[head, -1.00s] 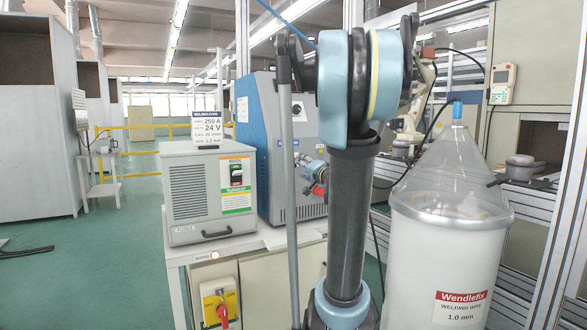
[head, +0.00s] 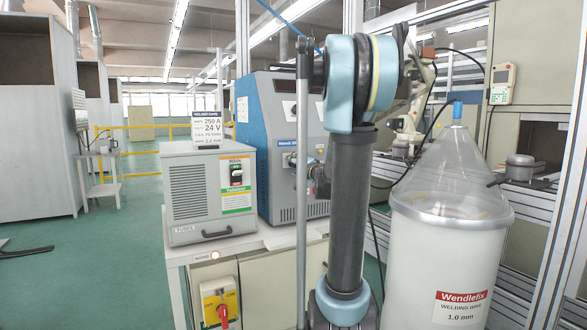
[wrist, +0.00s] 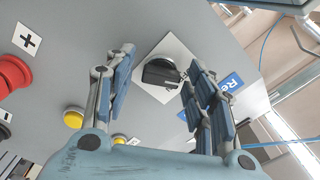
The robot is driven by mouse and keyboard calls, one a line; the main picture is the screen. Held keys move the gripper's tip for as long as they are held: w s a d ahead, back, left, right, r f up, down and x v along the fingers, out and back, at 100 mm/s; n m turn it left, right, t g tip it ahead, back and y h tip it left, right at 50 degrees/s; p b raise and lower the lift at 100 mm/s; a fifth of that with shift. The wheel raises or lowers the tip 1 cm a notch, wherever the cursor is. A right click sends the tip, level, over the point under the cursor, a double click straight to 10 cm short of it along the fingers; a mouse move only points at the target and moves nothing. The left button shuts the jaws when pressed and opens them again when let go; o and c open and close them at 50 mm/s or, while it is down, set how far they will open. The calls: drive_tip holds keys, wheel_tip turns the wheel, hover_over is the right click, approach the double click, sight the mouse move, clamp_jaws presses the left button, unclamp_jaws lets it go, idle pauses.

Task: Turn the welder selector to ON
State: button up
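A black selector knob (wrist: 160,73) sits on a white square plate (wrist: 178,47), turned like a diamond, on a grey panel in the wrist view. Its handle points roughly right in that picture. I cannot read ON or OFF marks. My gripper (wrist: 162,60) is open, one finger on each side of the knob, with visible gaps. I cannot tell how far the fingertips are from the panel. In the head view the blue and grey welder (head: 265,105) stands on a bench, its front partly hidden by my arm. The selector cannot be made out there.
In the wrist view a red button (wrist: 12,75) and a yellow button (wrist: 73,117) are left of the knob, and a blue label (wrist: 231,82) is right. In the head view a grey power box (head: 198,185) is left of the welder and a wire drum (head: 440,250) right.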

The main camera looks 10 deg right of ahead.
drive_tip(key=c, duration=0.7)
drive_tip(key=shift+a, duration=0.35)
drive_tip(key=shift+c, duration=0.2)
drive_tip(key=shift+d, duration=0.35)
drive_tip(key=shift+m, duration=0.3)
drive_tip(key=shift+s+d+m, duration=0.1)
drive_tip(key=shift+m, duration=2.7)
drive_tip(key=shift+s+d+m, duration=0.1)
drive_tip(key=shift+m, duration=2.7)
